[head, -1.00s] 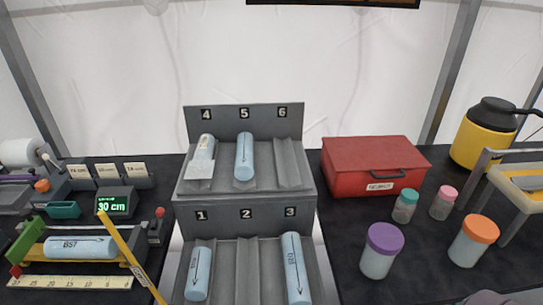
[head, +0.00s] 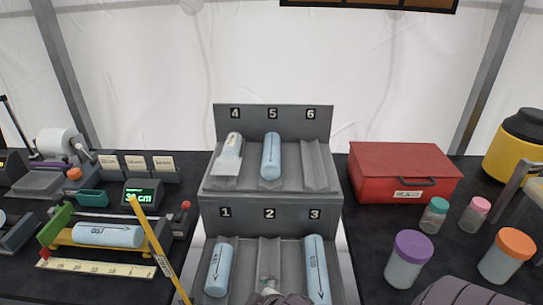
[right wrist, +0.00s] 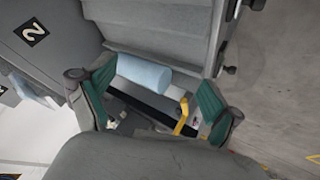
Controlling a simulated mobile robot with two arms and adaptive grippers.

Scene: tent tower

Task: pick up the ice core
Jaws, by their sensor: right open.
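Pale blue ice cores lie in the grey numbered rack (head: 270,213). In the head view one core is in slot 1 (head: 219,270), one in slot 3 (head: 317,270), one in slot 4 (head: 230,155) with a white label, and one in slot 5 (head: 271,156). Another core (head: 108,235) lies on the measuring cradle at left. My right gripper (head: 270,288) shows partly at the bottom, at slot 2. In the right wrist view it is open, with a core (right wrist: 144,73) beyond its fingertips; I cannot tell which core. My left gripper is not in view.
A red case (head: 400,173) stands right of the rack, with several lidded jars (head: 408,260) in front. A yellow pole (head: 160,245) rises left of the rack. A display (head: 143,193) and a ruler (head: 95,267) are at the left. Slots 2 and 6 hold no core.

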